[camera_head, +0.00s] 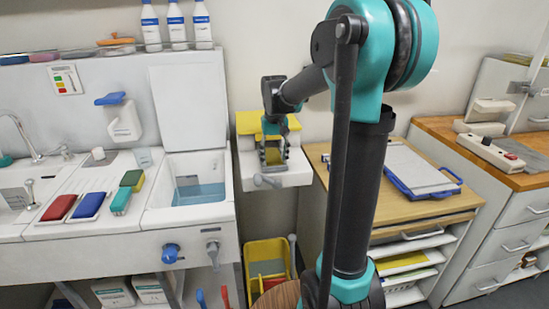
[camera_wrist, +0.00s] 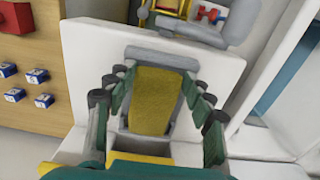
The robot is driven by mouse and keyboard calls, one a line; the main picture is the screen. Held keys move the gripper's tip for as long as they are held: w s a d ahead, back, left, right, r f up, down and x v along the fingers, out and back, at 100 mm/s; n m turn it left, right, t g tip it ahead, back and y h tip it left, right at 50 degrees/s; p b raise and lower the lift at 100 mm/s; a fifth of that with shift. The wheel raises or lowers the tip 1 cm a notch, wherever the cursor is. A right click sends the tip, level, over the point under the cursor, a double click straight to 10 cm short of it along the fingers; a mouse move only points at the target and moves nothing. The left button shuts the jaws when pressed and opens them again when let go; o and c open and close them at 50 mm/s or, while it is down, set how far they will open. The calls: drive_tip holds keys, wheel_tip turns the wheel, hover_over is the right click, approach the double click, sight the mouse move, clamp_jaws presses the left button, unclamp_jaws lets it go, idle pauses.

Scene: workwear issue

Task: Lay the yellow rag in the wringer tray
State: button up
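The yellow rag (camera_wrist: 155,100) lies flat in the grey recess of the white wringer tray (camera_wrist: 88,52), its far end against a grey roller-like bar (camera_wrist: 160,58). My gripper (camera_wrist: 158,112) is open, with its green-padded fingers wide apart on either side of the rag. No clear finger contact with the rag shows. In the head view my gripper (camera_head: 273,158) is down over the white wringer unit (camera_head: 292,177) on the wall, and the rag (camera_head: 273,155) shows as a yellow patch between the fingers. The gripper partly hides the tray there.
A water-filled sink (camera_head: 199,192) is left of the wringer. Red, blue and green pads (camera_head: 88,205) lie on the counter. A yellow bucket (camera_head: 267,262) stands below. A wooden cabinet (camera_head: 390,215) with a clipboard (camera_head: 420,170) is to the right.

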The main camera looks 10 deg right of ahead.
drive_tip(key=shift+o, duration=1)
drive_tip(key=shift+r, duration=0.1)
wheel_tip(320, 180, up, 12)
drive_tip(key=s+d+f+t, duration=0.2)
drive_tip(key=s+f, duration=0.9)
drive_tip(key=f, duration=0.2)
drive_tip(key=s+d+f+t, duration=0.2)
drive_tip(key=s+f, duration=0.9)
drive_tip(key=f, duration=0.2)
